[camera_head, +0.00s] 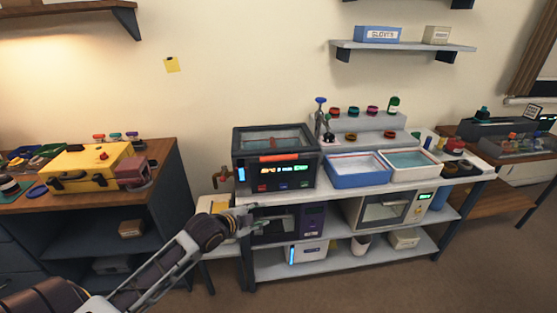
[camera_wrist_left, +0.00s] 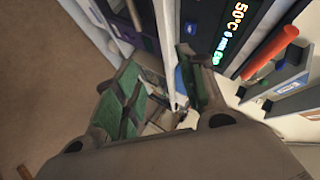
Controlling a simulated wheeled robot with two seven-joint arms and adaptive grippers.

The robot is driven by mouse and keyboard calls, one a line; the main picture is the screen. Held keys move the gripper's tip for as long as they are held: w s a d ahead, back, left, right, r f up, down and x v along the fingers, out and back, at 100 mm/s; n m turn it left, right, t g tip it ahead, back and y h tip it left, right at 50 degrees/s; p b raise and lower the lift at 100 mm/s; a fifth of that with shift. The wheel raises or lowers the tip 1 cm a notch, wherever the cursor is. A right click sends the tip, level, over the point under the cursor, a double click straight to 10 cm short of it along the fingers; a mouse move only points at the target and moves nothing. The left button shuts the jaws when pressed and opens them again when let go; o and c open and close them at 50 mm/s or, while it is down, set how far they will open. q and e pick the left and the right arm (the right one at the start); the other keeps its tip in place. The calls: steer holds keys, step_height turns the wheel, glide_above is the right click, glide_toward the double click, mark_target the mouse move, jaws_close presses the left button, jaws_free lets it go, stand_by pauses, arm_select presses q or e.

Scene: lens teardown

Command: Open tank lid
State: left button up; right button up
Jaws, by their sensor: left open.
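The tank (camera_head: 275,185) is a dark box with a lit front panel, at the left end of the white bench. Its framed, see-through lid (camera_head: 272,139) lies flat and looks closed. An orange bar handle (camera_head: 278,157) sits at the lid's front edge; it also shows at the upper right of the left wrist view (camera_wrist_left: 270,50), beside the lit display (camera_wrist_left: 232,25). My left gripper (camera_head: 247,220) is open and empty, in front of and below the tank's left front corner. Its green-padded fingers (camera_wrist_left: 160,85) are apart from the handle. My right gripper is out of view.
A blue tray (camera_head: 356,182) and a white tray (camera_head: 415,174) stand right of the tank. A stepped rack (camera_head: 365,130) with small coloured parts is behind. Lower shelves hold appliances. A yellow case (camera_head: 88,165) sits on the left desk. Open floor lies in front.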

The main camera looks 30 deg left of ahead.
arm_select(q)
steer(key=w+a+r+m+t+h, duration=0.1)
steer(key=w+a+r+m+t, duration=0.15)
steer(key=r, duration=0.35)
steer(key=w+a+r+m+t+h, duration=0.1)
steer(key=w+a+r+m+t, duration=0.15)
steer(key=r, duration=0.35)
steer(key=g, duration=0.1)
glide_toward(276, 160)
steer(key=shift+w, duration=1)
steer(key=shift+d+x, duration=0.25)
steer(key=shift+x, duration=0.9)
steer(key=shift+w+d, duration=0.1)
steer(key=shift+w, duration=0.1)
steer(key=shift+x, duration=2.9)
steer(key=shift+w+f, duration=0.15)
steer(key=shift+w, duration=0.25)
steer(key=c, duration=0.9)
jaws_close()
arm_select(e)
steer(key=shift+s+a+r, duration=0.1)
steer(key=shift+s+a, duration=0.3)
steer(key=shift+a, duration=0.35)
